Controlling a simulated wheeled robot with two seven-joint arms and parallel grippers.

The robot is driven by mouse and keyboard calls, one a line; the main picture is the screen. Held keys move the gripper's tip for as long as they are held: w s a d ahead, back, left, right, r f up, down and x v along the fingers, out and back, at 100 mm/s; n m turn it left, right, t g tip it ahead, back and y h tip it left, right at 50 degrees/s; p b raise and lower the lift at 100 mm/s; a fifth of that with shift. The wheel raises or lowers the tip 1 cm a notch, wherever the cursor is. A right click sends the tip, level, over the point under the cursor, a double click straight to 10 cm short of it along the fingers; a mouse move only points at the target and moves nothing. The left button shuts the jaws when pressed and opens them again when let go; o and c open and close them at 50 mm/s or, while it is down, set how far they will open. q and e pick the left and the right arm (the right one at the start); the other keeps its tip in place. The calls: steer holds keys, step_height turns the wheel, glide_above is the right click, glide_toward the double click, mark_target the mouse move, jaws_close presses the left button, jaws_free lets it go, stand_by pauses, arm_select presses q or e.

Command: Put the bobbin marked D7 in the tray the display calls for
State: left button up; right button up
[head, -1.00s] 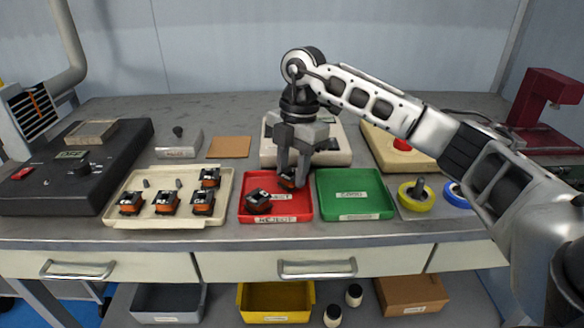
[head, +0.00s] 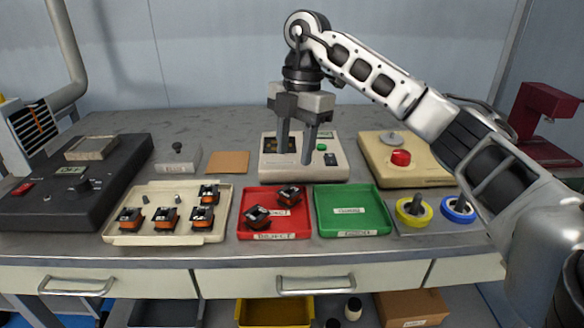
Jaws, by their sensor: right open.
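Two dark bobbins lie in the red tray (head: 275,236) labelled REJECT: one at the front left (head: 257,217) and one at the back right (head: 290,196). Their marks cannot be read here. The green tray (head: 352,222) beside it is empty; its label is too small to read surely. My right gripper (head: 296,160) is open and empty, pointing down above and behind the red tray, in front of the beige display unit (head: 328,165). The arm and fingers partly hide that unit, and its display cannot be read. My left gripper is not in view.
A cream tray (head: 120,238) at left holds several orange-and-black bobbins. A black machine (head: 105,190) stands far left. A beige machine with a red knob (head: 400,158), yellow spool (head: 414,212) and blue spool (head: 457,210) stand right. A brown pad (head: 228,162) lies behind.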

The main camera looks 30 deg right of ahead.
steer(key=r, duration=0.3)
steer(key=shift+d+r+p, duration=0.25)
steer(key=shift+r+p, duration=0.1)
steer(key=shift+p, duration=0.05)
steer(key=shift+f, duration=0.1)
